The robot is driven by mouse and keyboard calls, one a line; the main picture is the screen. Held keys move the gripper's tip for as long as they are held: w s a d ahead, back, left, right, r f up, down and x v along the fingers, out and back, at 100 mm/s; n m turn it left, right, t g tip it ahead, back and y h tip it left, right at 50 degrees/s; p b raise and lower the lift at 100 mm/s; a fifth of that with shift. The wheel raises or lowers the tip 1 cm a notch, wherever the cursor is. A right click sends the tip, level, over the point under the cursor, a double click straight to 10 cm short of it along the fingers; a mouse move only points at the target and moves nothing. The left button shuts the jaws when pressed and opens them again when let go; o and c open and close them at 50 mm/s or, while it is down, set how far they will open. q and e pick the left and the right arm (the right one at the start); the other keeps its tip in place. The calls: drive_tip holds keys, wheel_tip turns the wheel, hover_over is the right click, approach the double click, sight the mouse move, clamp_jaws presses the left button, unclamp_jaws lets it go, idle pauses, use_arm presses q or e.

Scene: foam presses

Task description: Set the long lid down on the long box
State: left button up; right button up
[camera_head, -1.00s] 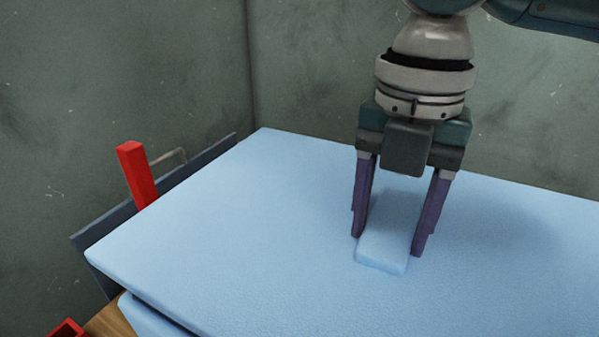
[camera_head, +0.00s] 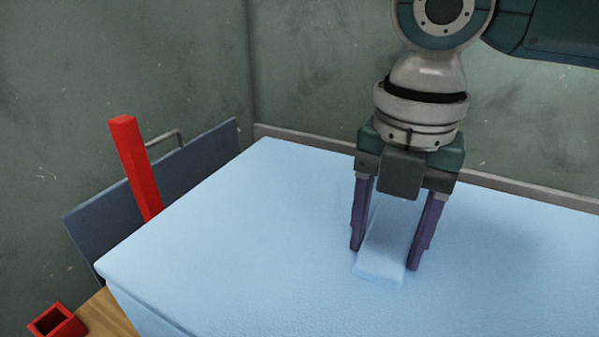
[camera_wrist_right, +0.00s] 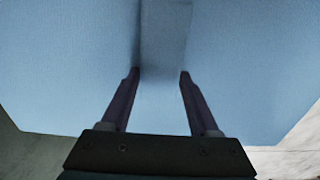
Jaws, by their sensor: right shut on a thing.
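The long lid (camera_head: 250,230) is a wide light blue foam slab with a raised block-shaped handle (camera_head: 382,262) on top. My right gripper (camera_head: 385,258) is shut on this handle, one purple finger on each side; the wrist view also shows the fingers at the handle (camera_wrist_right: 163,45). The lid lies about level. A light blue wall of the long box (camera_head: 137,312) shows below its near left edge, with no clear gap between them there. The rest of the box is hidden under the lid, so I cannot tell whether they touch all round. My left gripper is out of view.
A red upright bar (camera_head: 135,168) and a dark blue panel with a metal handle (camera_head: 190,170) stand left of the lid. A hollow red block (camera_head: 57,322) sits at bottom left near a wooden surface (camera_head: 108,312). A grey ledge (camera_head: 500,183) and walls are behind.

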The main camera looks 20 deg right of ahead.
drive_tip(key=o, duration=1.5)
wheel_tip(320, 180, up, 10)
drive_tip(key=p, duration=0.6)
